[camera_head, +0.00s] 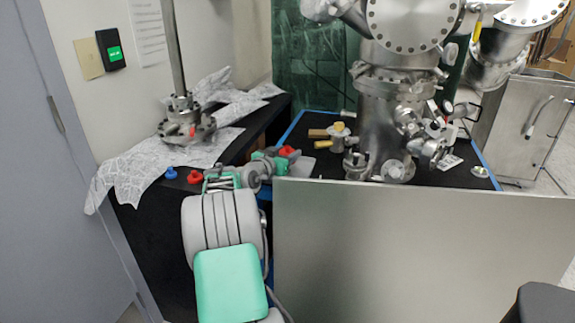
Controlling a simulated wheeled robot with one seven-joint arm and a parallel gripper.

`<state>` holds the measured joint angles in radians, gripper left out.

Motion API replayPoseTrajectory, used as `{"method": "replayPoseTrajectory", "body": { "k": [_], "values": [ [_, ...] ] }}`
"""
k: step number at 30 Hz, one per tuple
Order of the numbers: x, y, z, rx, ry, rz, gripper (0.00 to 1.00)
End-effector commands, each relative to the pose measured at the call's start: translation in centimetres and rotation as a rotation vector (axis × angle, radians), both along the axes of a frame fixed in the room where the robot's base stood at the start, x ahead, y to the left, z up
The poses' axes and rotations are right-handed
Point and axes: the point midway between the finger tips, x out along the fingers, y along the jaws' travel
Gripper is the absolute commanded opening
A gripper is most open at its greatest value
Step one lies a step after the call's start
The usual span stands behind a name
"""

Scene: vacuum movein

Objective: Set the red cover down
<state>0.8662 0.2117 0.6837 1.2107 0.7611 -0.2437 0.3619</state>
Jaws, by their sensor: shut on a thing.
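A red cover (287,151) is at the far end of my arm. My gripper (285,158) is small in view and appears shut on this cover, near the gap between the left bench and the chamber table. The fingers are too small to make out clearly, and I cannot tell whether the cover touches anything beneath it. A second red cover (195,177) sits on the black bench (155,215) at the left, beside a blue cover (171,173).
A steel vacuum chamber (385,110) stands on the blue-edged black table (315,122), with small yellow and brown parts (338,130) left of it. A flanged post (186,125) stands on wrinkled white sheeting (140,165). A large grey panel (420,245) blocks the front right.

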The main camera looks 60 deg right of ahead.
Motion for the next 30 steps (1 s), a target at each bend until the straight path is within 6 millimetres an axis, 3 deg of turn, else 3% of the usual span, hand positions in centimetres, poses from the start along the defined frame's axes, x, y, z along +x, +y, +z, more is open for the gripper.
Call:
{"method": "replayPoseTrajectory", "body": {
  "k": [5,10,21,22,30],
  "values": [
    [0.5,-1.3,-1.7,-0.002,-0.001,0.0,0.1],
    [0.5,-1.3,-4.5,-0.001,0.0,0.001,0.1],
    [0.5,-1.3,-5.0,-0.002,-0.002,0.001,0.1],
    [0.5,-1.3,-4.8,-0.002,-0.002,0.001,0.5],
    [0.5,-1.3,-4.8,-0.002,-0.001,0.001,0.7]
  ]
}}
